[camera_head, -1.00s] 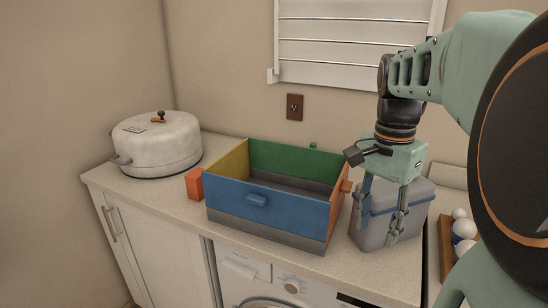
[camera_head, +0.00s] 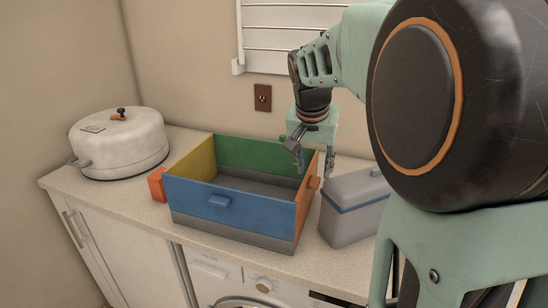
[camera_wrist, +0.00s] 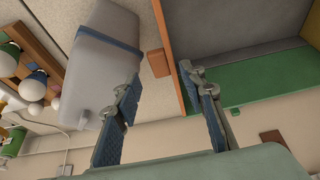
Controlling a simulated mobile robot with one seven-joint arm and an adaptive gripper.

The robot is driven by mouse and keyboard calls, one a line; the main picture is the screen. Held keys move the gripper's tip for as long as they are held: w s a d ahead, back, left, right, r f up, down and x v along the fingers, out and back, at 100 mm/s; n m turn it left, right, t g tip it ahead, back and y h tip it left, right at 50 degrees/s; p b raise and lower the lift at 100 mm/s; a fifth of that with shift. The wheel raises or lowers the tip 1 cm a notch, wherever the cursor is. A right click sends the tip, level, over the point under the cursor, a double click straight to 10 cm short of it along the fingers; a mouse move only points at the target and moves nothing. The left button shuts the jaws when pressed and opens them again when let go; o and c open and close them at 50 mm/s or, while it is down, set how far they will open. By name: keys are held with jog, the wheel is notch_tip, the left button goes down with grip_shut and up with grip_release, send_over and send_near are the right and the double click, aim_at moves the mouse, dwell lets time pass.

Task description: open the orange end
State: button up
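The box has a blue front, a yellow left end, a green back and an orange end (camera_head: 304,208) on the right. A small orange handle (camera_head: 313,183) sticks out of that end. The orange end stands upright. In the wrist view I see it as a thin orange edge (camera_wrist: 171,47), with the orange handle (camera_wrist: 158,63) on its outer side. My gripper (camera_head: 315,168) is open and empty, pointing down over the orange end. In the wrist view my gripper (camera_wrist: 161,78) has one finger on each side of the handle and panel edge; contact is not visible.
A grey lidded container (camera_head: 349,206) with a blue band stands close to the right of the box. An orange block (camera_head: 157,185) sits by the yellow end. A white pot (camera_head: 119,144) is at the left. Counter space in front of the box is narrow.

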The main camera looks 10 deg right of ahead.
aim_at(314, 181)
jog(key=shift+x, duration=2.2)
jog(key=shift+c, duration=0.4)
grip_shut()
